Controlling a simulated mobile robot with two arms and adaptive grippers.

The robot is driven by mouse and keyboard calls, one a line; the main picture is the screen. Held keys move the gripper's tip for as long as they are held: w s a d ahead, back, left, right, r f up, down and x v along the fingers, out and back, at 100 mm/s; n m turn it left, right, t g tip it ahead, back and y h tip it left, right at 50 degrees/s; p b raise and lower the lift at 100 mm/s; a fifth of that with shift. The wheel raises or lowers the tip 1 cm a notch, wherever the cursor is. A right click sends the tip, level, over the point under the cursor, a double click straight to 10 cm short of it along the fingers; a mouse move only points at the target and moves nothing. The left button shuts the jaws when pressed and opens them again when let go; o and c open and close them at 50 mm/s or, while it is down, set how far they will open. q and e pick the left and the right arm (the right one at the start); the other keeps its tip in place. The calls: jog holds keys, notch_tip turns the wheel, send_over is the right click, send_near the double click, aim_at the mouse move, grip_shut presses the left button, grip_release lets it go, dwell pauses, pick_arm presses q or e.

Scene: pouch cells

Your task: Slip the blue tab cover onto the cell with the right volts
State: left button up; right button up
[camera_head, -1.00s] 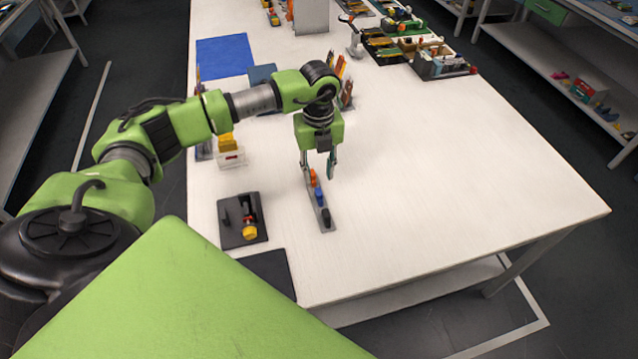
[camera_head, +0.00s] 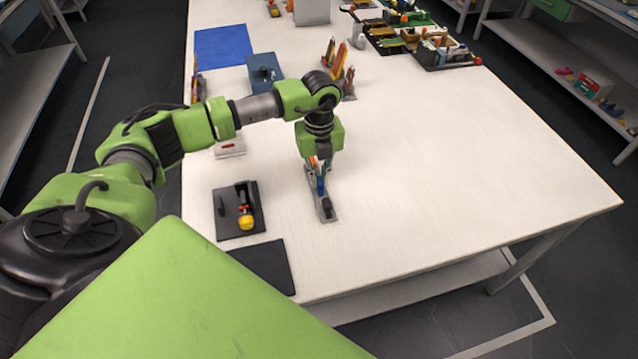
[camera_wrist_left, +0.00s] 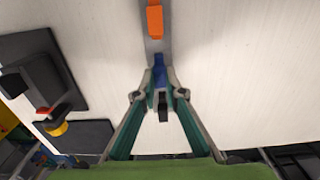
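A grey rail (camera_head: 328,212) on the white table carries a row of small tab covers. The blue tab cover (camera_head: 320,186) is in the middle of the row; it also shows in the left wrist view (camera_wrist_left: 159,74). The orange cover (camera_wrist_left: 154,20) is on its far side and a black one (camera_head: 325,205) on its near side. My left gripper (camera_head: 319,180) points down at the rail. In the left wrist view its teal fingers (camera_wrist_left: 159,82) are drawn in close against both sides of the blue cover, which is still in the row. I cannot pick out any cell or voltage reading.
A black fixture (camera_head: 226,232) with a red part and yellow knob stands left of the rail, with a dark mat (camera_head: 275,268) in front. Behind are a white holder (camera_head: 232,151), a blue-grey block (camera_head: 257,87) and a blue mat (camera_head: 224,52). The table's right side is clear.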

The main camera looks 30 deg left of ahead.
aim_at(319, 180)
pick_arm(q)
jog(key=shift+r, duration=0.15)
pick_arm(e)
jog(key=shift+w+r, duration=0.15)
jog(key=shift+w, duration=0.25)
pick_arm(q)
jog(key=shift+r+p, duration=1.85)
jog(key=shift+r, duration=0.55)
pick_arm(e)
notch_tip(319, 180, up, 3)
jog(key=shift+a+r, duration=0.15)
jog(key=shift+r, duration=0.05)
